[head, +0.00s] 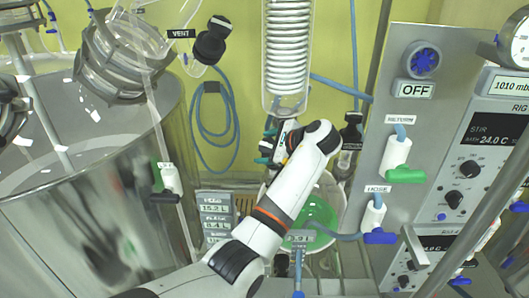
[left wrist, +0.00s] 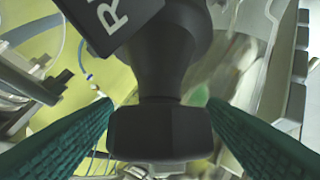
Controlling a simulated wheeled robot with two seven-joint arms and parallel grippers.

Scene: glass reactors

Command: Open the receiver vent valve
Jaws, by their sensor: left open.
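In the left wrist view a black valve knob (left wrist: 160,132) with a narrower neck fills the middle. A black label (left wrist: 112,18) with a white letter R, the rest cut off, sits above it. My left gripper (left wrist: 160,106) is open, with one green ribbed finger on each side of the knob. Whether the fingers touch it I cannot tell. In the head view my left gripper (head: 268,148) is below the glass condenser, its fingers partly hidden by my own arm. The knob between them is not clearly visible there. My right gripper is not in view.
Another black knob (head: 212,40) beside a VENT label (head: 181,33) is at upper left. A further black fitting (head: 351,130) stands right of my wrist. The glass condenser (head: 288,50) hangs above. The grey control panel (head: 445,90) is at right, a large steel vessel (head: 90,190) at left.

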